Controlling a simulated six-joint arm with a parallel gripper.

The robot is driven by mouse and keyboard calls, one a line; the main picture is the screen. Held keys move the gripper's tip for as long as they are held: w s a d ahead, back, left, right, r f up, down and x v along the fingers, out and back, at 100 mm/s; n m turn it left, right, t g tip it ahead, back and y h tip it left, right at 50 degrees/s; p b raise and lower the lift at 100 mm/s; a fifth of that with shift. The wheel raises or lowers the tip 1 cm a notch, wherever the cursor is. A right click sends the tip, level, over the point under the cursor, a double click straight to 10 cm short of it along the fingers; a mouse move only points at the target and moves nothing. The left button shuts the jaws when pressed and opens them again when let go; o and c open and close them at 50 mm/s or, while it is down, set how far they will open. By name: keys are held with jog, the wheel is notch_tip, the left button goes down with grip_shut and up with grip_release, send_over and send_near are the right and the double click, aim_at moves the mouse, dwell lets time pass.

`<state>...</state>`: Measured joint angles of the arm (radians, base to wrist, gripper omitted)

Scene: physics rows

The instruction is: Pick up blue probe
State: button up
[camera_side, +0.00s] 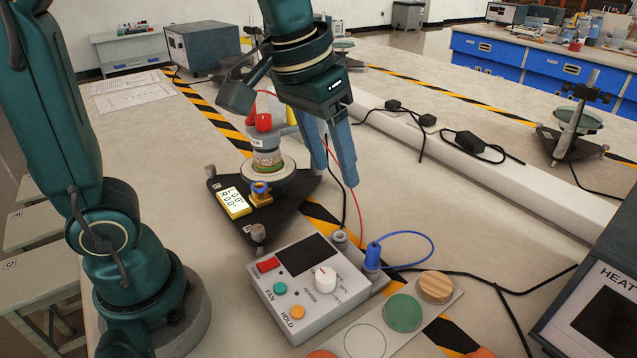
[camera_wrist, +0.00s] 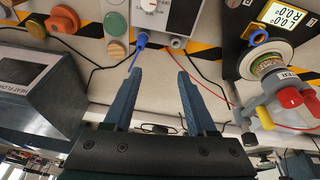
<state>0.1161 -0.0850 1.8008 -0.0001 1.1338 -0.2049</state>
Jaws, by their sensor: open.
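The blue probe (camera_side: 373,256) stands upright at the back right corner of the grey control box (camera_side: 318,318), with a blue cable looping off to the right. In the wrist view the blue probe (camera_wrist: 142,40) shows just beyond the left fingertip, and the box (camera_wrist: 170,15) is at the top. My gripper (camera_side: 337,179) is open and empty, fingers pointing down, above and behind the probe in the side view. In the wrist view my gripper (camera_wrist: 160,72) has a clear gap between its fingers. The probe is apart from both fingers.
A black triangular stand (camera_side: 285,212) with a round stage, red-capped flask (camera_side: 264,125) and yellow display (camera_side: 234,202) is left of the gripper. A grey socket (camera_side: 340,238) sits beside the probe. Coloured discs (camera_side: 403,312) lie in front; a heater unit (camera_side: 600,300) is at right.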

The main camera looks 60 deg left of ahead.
jog(key=g, duration=0.2)
send_near(374, 246)
jog(key=w+a, duration=0.1)
jog(key=shift+m+g, duration=0.5)
jog(key=shift+g, duration=0.2)
jog(key=f, duration=0.2)
jog(key=d+f, duration=0.1)
jog(key=f, duration=0.2)
jog(key=shift+w+d+f, duration=0.1)
jog(key=shift+w+f, duration=0.1)
jog(key=shift+f, duration=2.5)
grip_shut()
